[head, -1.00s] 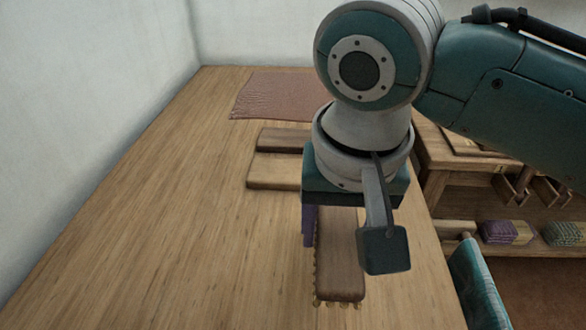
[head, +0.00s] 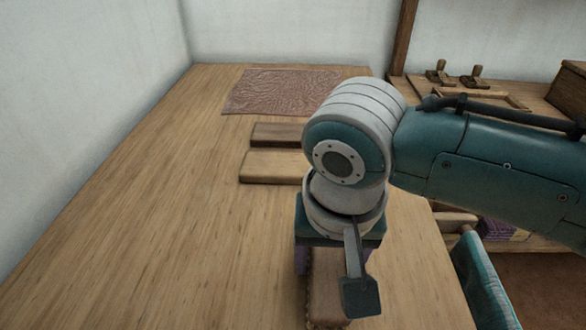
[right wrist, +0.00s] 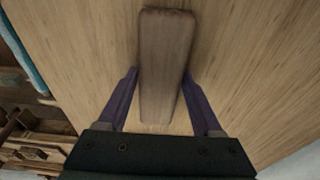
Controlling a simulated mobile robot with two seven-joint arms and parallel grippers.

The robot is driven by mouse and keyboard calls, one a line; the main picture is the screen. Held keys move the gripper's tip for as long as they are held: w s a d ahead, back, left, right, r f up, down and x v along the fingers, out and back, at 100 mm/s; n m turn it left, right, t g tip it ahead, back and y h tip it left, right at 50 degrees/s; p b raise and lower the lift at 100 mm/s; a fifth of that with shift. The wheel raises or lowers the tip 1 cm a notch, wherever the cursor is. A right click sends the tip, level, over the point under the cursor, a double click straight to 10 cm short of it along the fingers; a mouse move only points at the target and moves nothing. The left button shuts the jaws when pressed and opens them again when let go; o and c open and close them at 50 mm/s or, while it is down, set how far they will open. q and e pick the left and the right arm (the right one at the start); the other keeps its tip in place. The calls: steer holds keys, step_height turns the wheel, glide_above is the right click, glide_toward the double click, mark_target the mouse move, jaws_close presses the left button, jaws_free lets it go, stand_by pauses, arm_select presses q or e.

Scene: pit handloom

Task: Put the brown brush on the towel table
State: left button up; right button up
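The brown brush (head: 326,285) has a long wooden back and a row of bristles at its edge. It lies on the wooden table (head: 180,210) near the front. My right gripper (head: 308,262) points down over it, its purple fingers partly hidden by my arm. In the right wrist view the brush (right wrist: 165,65) lies between the two fingers, one on each side; the gripper (right wrist: 160,75) looks open with a narrow gap on the left. My left gripper is out of view. I cannot tell which surface is the towel table.
A reddish-brown cloth (head: 280,92) lies at the table's far end. A dark wooden block (head: 277,134) and a paler one (head: 270,167) lie in the middle. The table's left side is clear. A teal cloth (head: 482,280) hangs at the right; a wooden bench (head: 410,90) stands behind.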

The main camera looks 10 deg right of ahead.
mark_target(329, 271)
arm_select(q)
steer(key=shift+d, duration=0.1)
arm_select(e)
steer(key=o, duration=0.4)
steer(key=shift+r, duration=0.15)
steer(key=shift+s+a+r+n+y+p, duration=1.1)
steer(key=shift+s+r+p, duration=1.25)
steer(key=shift+r, duration=3)
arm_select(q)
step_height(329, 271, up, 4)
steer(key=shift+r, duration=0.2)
arm_select(e)
steer(key=s+d+n, duration=0.1)
steer(key=s+d, duration=0.2)
steer(key=s, duration=0.1)
steer(key=s+d+n+t+h, duration=0.1)
steer(key=s+d, duration=0.2)
steer(key=d, duration=0.1)
steer(key=s+d+n, duration=0.1)
steer(key=s+d, duration=0.2)
steer(key=s, duration=0.1)
steer(key=shift+s+d+f+t, duration=0.15)
steer(key=shift+s+d+t, duration=0.05)
steer(key=shift+s+t, duration=0.2)
